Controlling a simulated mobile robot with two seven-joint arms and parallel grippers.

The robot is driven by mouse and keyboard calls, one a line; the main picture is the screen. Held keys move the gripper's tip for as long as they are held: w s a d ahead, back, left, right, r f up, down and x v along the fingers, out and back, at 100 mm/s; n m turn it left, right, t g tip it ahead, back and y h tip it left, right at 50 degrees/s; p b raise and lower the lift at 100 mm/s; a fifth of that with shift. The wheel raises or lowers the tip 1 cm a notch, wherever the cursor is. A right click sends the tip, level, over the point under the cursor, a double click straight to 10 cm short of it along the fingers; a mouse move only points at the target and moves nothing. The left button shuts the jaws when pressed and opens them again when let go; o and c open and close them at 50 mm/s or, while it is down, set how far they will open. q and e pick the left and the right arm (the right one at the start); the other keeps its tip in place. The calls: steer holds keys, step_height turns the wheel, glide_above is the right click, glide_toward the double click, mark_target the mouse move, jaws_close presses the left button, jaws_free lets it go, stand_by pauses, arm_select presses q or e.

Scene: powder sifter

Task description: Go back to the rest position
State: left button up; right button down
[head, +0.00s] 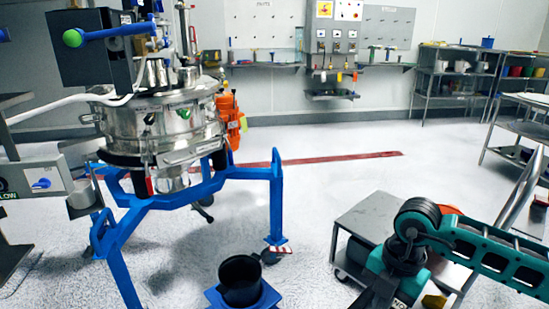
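My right arm (485,245), teal and black, comes in from the right edge and bends downward at a black joint. Its lower part runs out of the picture at the bottom, so my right gripper is hidden below the frame. My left arm and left gripper are not in the picture. The steel powder sifter (165,125) stands upright on a blue wheeled frame (277,200) at the left.
A grey cart (368,214) stands just behind my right arm. An orange motor (229,122) is on the sifter's side. Shelves (455,85) and a wall panel (335,40) line the back. The white floor between sifter and cart is clear, with a red strip (340,158) farther back.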

steer(key=s+a+r+n+g+y, duration=0.1)
steer(key=s+a+y, duration=0.15)
steer(key=a, duration=0.35)
steer(key=s+a+n+y+p, duration=0.1)
steer(key=a+y, duration=0.3)
steer(key=a, duration=0.1)
steer(key=s+a+r+n+g+y, duration=0.1)
steer(key=s+a+y, duration=0.15)
steer(key=a, duration=0.35)
steer(key=w+a+r+m+t+y+p, duration=0.2)
steer(key=w+a+r+m+t+y, duration=0.2)
steer(key=r+m+t+y, duration=0.6)
steer(key=w+d+f+m+t+h+p, duration=0.1)
steer(key=d+f+m+t+h, duration=0.8)
steer(key=m+h, duration=0.35)
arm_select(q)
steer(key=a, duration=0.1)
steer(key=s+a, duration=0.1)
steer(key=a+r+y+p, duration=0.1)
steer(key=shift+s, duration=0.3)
arm_select(e)
steer(key=s+d+f+m+g+h, duration=0.1)
steer(key=s+d+f+g+h, duration=0.2)
steer(key=f, duration=0.3)
steer(key=s+d+f+m+g+h, duration=0.2)
steer(key=s+d+f+g+h, duration=0.1)
steer(key=s+f, duration=0.3)
steer(key=shift+s+d+f, duration=0.15)
steer(key=shift+s+f, duration=0.05)
steer(key=shift+f, duration=0.35)
